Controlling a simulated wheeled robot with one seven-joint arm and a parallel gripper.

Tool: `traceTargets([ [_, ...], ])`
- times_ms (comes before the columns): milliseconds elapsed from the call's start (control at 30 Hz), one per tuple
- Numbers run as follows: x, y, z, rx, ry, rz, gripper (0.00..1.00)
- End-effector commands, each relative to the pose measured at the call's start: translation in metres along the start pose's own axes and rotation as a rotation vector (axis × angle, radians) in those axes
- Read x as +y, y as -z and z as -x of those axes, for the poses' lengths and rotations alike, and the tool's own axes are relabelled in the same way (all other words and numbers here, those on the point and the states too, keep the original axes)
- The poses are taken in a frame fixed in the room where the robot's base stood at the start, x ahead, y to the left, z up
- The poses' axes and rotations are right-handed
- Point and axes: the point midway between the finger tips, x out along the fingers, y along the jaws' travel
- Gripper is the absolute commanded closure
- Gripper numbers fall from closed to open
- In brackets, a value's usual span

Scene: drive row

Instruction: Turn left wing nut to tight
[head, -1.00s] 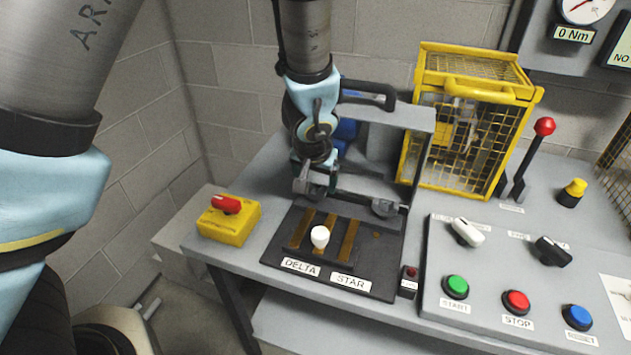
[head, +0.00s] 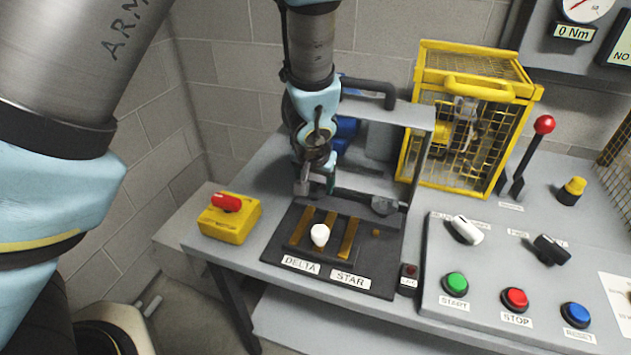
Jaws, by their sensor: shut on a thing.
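My gripper (head: 315,183) points down at the left end of the dark clamp bar (head: 358,197), behind the DELTA/STAR link board. It is shut on the left wing nut, which the fingers and wrist mostly hide. I cannot tell the nut's angle or how far down it sits. The right wing nut (head: 384,205) shows at the bar's right end, apart from my gripper.
The link board (head: 385,272) has brass strips and a white knob (head: 319,235). A yellow box with a red switch (head: 229,218) stands left. A grey frame (head: 405,115) and yellow cage (head: 470,125) stand behind and right. A control panel (head: 480,270) lies right.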

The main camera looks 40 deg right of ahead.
Motion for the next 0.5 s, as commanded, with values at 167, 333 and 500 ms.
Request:
traceTargets([
  [167,0.0004,0.0,0.0002,0.0,-0.001,0.0,0.85],
  [333,0.0001,-0.0001,0.0001,0.001,-0.006,-0.013,0.85],
  [500,0.0003,-0.0002,-0.0001,0.008,-0.028,-0.062,0.85],
])
